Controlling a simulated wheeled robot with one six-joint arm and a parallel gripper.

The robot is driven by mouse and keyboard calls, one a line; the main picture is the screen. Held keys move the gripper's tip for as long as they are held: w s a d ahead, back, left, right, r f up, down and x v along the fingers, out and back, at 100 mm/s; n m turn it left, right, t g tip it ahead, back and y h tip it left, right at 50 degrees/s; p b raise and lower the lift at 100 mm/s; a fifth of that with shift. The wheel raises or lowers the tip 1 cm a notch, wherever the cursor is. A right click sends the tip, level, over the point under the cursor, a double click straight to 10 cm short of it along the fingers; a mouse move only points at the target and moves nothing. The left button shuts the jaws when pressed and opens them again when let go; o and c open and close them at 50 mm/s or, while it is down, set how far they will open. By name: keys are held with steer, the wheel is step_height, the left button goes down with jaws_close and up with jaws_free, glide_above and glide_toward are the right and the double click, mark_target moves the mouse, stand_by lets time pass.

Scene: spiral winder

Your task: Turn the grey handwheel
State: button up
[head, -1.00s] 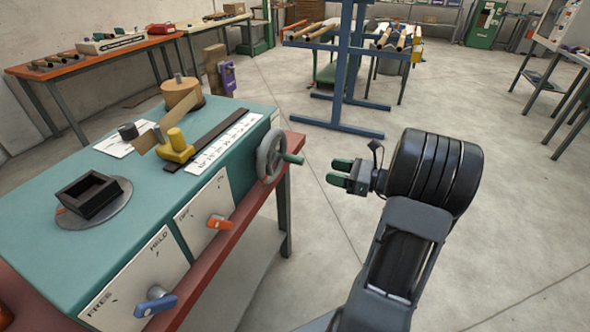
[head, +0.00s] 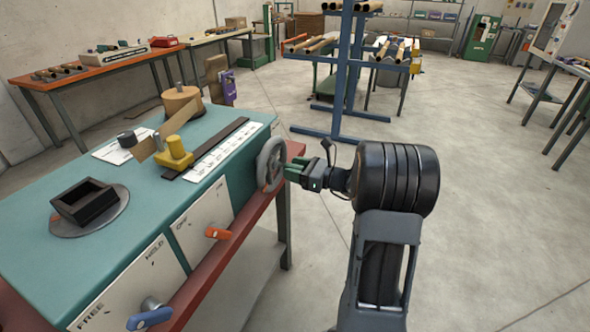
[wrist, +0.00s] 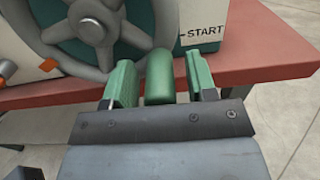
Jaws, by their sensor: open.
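The grey handwheel (head: 271,164) is on the right end of the teal machine, facing my arm. It also fills the upper left of the wrist view (wrist: 92,30), with spokes, a hub and an orange diamond mark beside it. Its green handle (wrist: 159,78) sticks out toward me at the lower right of the rim. My gripper (head: 293,171) is at the wheel. In the wrist view my gripper's open green fingers (wrist: 159,82) stand on either side of the handle, with narrow gaps visible. In the head view the handle is hidden among the fingers.
The teal machine (head: 120,225) carries an orange lever (head: 217,233) and a blue lever (head: 150,314) on its front. A red ledge (wrist: 255,72) runs below the wheel. A blue rack (head: 345,80) stands behind. The floor to the right is clear.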

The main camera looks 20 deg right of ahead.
steer(key=shift+w, duration=0.1)
steer(key=shift+c, duration=0.2)
jaws_close()
stand_by(0.4)
